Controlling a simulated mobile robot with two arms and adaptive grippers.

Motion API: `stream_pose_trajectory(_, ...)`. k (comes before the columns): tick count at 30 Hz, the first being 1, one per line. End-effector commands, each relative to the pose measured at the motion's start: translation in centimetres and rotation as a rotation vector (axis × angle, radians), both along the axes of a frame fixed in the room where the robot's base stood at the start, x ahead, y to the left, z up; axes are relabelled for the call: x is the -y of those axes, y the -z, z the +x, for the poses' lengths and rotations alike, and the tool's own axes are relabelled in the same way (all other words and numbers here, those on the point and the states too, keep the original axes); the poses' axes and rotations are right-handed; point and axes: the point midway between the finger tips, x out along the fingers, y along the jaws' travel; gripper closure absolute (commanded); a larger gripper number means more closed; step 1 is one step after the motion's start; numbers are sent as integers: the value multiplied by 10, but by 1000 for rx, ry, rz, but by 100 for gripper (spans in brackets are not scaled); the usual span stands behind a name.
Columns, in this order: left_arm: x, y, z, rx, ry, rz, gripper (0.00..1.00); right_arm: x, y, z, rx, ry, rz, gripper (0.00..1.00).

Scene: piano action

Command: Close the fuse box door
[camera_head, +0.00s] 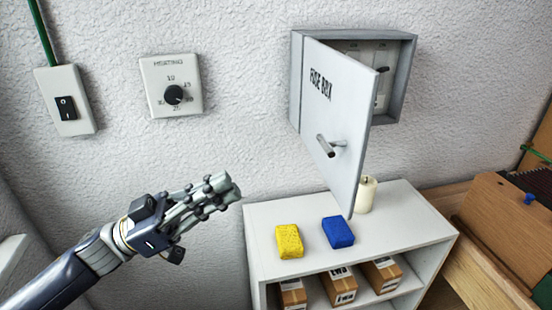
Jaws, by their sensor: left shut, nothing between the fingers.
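The grey fuse box (405,85) is fixed to the wall at the upper right. Its door (340,115), lettered FUSE BOX, is hinged on the left side and stands partly open, swung out toward me. A handle (328,147) sits on the door's outer face. Part of the inside with switches (382,70) shows to the right of the door; the rest is hidden behind it. My left gripper (232,188) is shut and empty, in front of the wall, left of and below the door, apart from it. My right gripper is not in view.
Below the box is a white shelf (270,215) with a yellow sponge (289,241), a blue sponge (338,232) and a candle (366,194) on top, and cartons (338,287) inside. A heating dial (174,94) and a light switch (66,107) are on the wall at left.

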Motion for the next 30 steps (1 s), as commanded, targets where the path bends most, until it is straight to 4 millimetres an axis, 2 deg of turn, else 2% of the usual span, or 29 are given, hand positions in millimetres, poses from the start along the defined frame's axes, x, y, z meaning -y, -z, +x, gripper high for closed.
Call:
stream_pose_trajectory(5,19,-16,4,3,5,-4,100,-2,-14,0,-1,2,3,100)
stream_pose_trajectory(18,97,-55,27,0,0,-5,100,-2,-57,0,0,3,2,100)
stream_pose_trajectory(24,115,-61,32,-1,0,-2,100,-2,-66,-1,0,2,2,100)
stream_pose_trajectory(30,120,-61,33,-1,-2,-1,100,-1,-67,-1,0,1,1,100)
